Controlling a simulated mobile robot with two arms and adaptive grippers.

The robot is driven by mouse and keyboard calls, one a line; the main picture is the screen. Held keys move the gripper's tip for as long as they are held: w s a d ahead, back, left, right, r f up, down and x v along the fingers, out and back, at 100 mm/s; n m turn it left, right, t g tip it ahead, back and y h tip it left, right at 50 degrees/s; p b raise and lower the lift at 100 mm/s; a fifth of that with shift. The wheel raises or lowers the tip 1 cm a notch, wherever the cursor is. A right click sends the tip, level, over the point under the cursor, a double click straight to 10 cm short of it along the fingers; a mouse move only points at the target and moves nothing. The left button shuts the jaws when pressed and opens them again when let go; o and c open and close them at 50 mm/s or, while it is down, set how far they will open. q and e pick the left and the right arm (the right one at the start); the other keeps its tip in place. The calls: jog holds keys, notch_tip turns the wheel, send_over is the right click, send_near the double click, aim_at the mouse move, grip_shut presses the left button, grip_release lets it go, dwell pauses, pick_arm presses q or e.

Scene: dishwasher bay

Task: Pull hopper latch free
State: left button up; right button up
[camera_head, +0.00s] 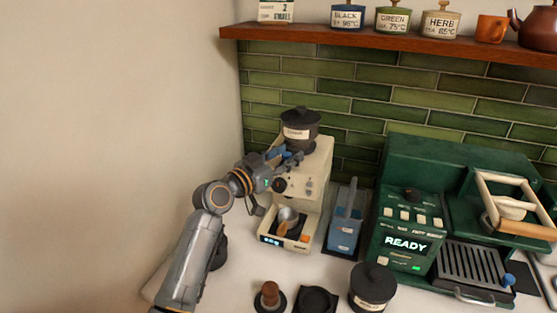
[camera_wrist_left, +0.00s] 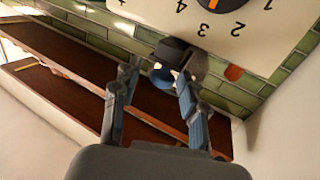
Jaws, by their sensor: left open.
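The hopper (camera_head: 300,127), a dark lidded canister with a pale label, sits on top of the cream grinder (camera_head: 316,160). My left gripper (camera_head: 291,156) is at the grinder's upper front, just below the hopper. In the left wrist view, my left gripper (camera_wrist_left: 156,80) is open, its two fingers on either side of a small blue round knob (camera_wrist_left: 163,77). The knob is below a dark block (camera_wrist_left: 172,51) and looks like part of the hopper latch. I cannot tell whether the fingers touch it. My right gripper is not in view.
The grinder's numbered dial face (camera_wrist_left: 235,20) is close to the fingers. A blue container (camera_head: 344,229) and a green machine (camera_head: 405,215) reading READY stand to the right. A wooden shelf (camera_head: 400,41) with canisters runs above. A tamper (camera_head: 269,294) and a black jar (camera_head: 371,288) stand in front.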

pick_arm(q)
jog(key=v, duration=1.2)
